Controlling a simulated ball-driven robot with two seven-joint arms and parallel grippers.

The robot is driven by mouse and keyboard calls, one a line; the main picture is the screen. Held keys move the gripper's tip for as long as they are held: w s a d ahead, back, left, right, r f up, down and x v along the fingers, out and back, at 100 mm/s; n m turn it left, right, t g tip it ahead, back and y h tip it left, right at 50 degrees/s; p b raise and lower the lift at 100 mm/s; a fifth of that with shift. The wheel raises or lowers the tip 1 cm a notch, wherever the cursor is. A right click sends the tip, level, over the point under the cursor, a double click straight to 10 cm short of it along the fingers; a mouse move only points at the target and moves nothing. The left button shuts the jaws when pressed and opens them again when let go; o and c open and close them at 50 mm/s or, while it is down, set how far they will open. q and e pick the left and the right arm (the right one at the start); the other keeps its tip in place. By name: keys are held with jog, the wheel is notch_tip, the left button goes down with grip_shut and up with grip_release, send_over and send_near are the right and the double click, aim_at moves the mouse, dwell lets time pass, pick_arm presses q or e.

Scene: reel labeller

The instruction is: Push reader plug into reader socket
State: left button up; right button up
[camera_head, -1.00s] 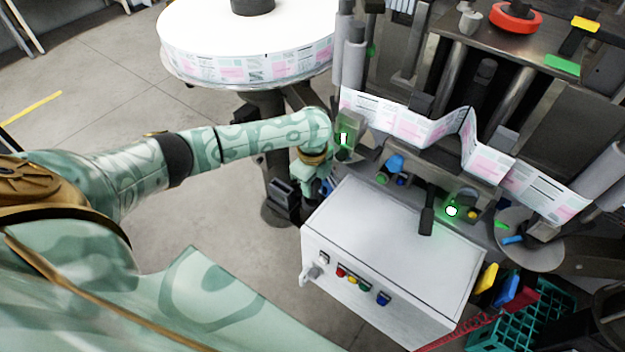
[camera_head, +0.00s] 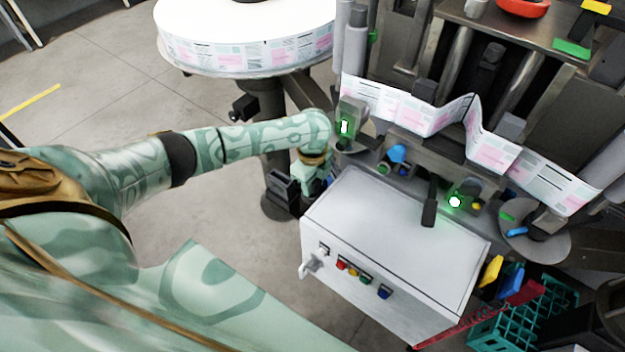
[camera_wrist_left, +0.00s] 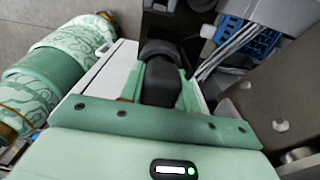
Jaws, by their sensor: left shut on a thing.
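My left gripper (camera_head: 314,186) is low beside the left edge of the white cabinet, with its fingertips mostly hidden in the head view. In the left wrist view, the left gripper (camera_wrist_left: 160,92) is shut on a dark, rounded block, which looks like the reader plug (camera_wrist_left: 160,82). The plug's far end and whatever it touches are hidden. I cannot make out the reader socket for sure in either view. My right gripper is not in view.
The white cabinet (camera_head: 395,230) with coloured buttons stands close right of the gripper. A large label reel (camera_head: 245,25) is behind. The label web (camera_head: 425,112) runs above the cabinet. A blue part (camera_wrist_left: 250,38) and pale cables (camera_wrist_left: 222,60) lie at the wrist view's upper right.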

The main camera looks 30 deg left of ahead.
pick_arm(q)
jog(key=shift+f+p, duration=0.25)
jog(key=shift+p, duration=0.25)
dwell(0.9)
jog(key=shift+s+d+f, duration=0.1)
jog(key=shift+s+f, duration=0.2)
jog(key=shift+f, duration=0.05)
dwell(0.7)
jog(key=o, duration=1.1)
jog(key=r+p, duration=0.2)
jog(key=r, duration=0.3)
jog(key=r+p, duration=0.2)
jog(key=r, duration=0.4)
jog(key=r+p, duration=0.2)
jog(key=r, duration=0.4)
jog(key=shift+w, duration=0.4)
